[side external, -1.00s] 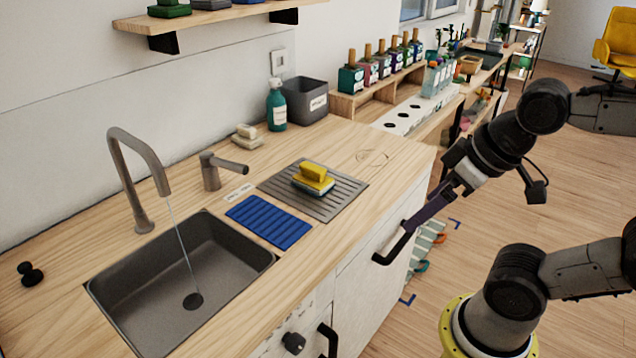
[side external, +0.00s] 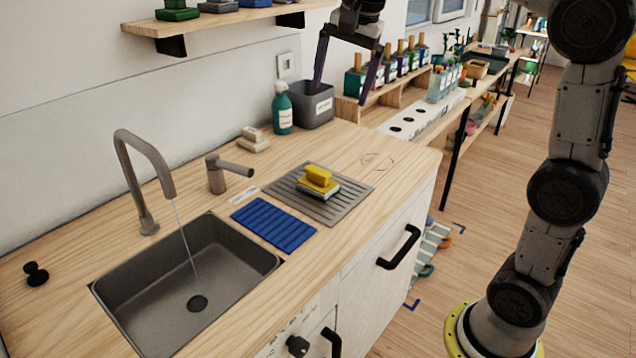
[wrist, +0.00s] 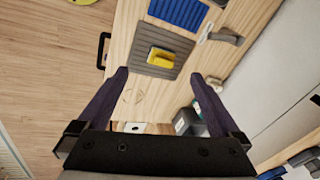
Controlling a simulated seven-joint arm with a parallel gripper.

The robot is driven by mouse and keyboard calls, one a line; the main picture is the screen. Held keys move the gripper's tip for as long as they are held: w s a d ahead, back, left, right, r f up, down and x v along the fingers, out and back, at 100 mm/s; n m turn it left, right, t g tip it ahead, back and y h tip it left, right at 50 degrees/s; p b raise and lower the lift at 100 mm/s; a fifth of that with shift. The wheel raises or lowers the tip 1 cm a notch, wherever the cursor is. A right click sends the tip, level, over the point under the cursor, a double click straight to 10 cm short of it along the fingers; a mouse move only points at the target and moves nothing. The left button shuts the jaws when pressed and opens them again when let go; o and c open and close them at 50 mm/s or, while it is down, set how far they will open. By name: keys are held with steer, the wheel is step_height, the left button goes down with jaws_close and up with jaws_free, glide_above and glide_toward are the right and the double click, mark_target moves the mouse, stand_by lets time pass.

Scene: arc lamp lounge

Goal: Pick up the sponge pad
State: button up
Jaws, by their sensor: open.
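The sponge pad (side external: 317,182) is a small stack with a yellow top piece and a pale and bluish layer under it. It lies on the grey ribbed drain tray (side external: 348,201), right of the sink. In the wrist view the yellow sponge pad (wrist: 160,57) shows ahead, between the fingers and beyond their tips. My gripper (side external: 340,95) is open and empty, pointing down well above the counter's back right, near the grey bin. Its two dark purple fingers (wrist: 160,75) are spread wide in the wrist view.
A blue ribbed mat (side external: 272,222) lies beside the sink (side external: 150,318), where water runs from the tap (side external: 140,170). A teal soap bottle (side external: 283,110) and grey bin (side external: 312,104) stand against the wall. A wooden shelf (side external: 225,25) hangs above. The counter right of the tray is clear.

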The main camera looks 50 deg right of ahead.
steer(key=w+d+f+m+g, duration=0.1)
steer(key=w+d+f+m, duration=0.15)
steer(key=w, duration=0.45)
steer(key=g, duration=0.2)
glide_above(318, 170)
steer(key=shift+m, duration=0.35)
step_height(318, 170, down, 21)
steer(key=shift+r, duration=0.1)
steer(key=shift+f, duration=2.9)
steer(key=shift+c, duration=0.2)
steer(key=c, duration=1.1)
steer(key=shift+c, duration=0.2)
